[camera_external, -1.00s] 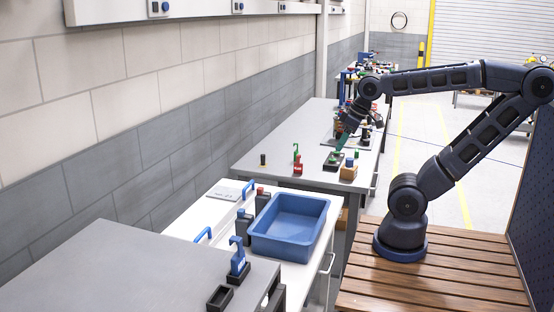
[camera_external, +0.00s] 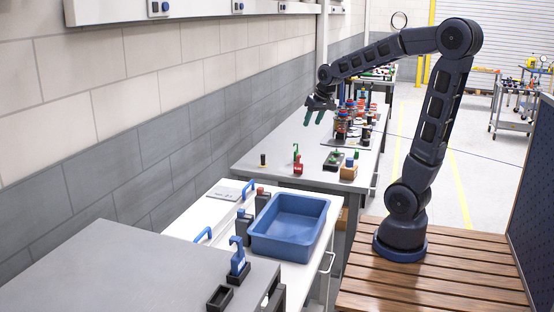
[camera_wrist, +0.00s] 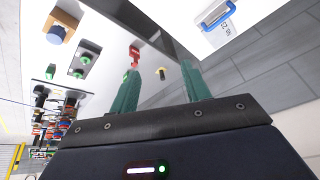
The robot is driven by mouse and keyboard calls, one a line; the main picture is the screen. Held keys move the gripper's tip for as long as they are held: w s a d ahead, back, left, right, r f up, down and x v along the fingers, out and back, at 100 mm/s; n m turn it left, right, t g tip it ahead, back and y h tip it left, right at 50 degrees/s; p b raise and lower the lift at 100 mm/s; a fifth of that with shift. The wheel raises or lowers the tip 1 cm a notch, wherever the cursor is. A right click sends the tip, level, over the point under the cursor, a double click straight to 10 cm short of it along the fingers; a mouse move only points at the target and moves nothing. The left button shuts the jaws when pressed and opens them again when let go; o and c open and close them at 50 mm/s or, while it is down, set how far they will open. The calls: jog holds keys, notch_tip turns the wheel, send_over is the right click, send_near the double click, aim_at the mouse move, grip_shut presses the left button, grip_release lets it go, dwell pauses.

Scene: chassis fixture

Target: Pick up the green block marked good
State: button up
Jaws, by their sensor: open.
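My gripper (camera_external: 314,118) has green fingers. It hangs high above the far grey bench, clear of everything on it. In the wrist view the dark tray (camera_wrist: 88,53) shows the green piece (camera_wrist: 84,60), left of my fingers. Another small green piece (camera_wrist: 50,71) lies near it. I cannot read a "good" mark on any of them.
Stacked coloured parts (camera_external: 343,125) stand close to my gripper. A blue bin (camera_external: 262,246) is on the nearer white bench.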

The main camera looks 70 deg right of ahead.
jog(key=w+d+f+m+h, duration=0.1)
jog(key=d+f+m, duration=0.1)
jog(key=d, duration=0.6)
jog(key=w+d+f+m, duration=0.1)
jog(key=d+f, duration=0.1)
jog(key=d, duration=0.5)
jog(key=m+g+h, duration=0.2)
jog(key=m+g, duration=0.1)
jog(key=m, duration=0.3)
send_near(357, 150)
jog(key=x, duration=1)
jog(key=shift+d+f, duration=0.1)
jog(key=shift+f, duration=0.05)
grip_shut()
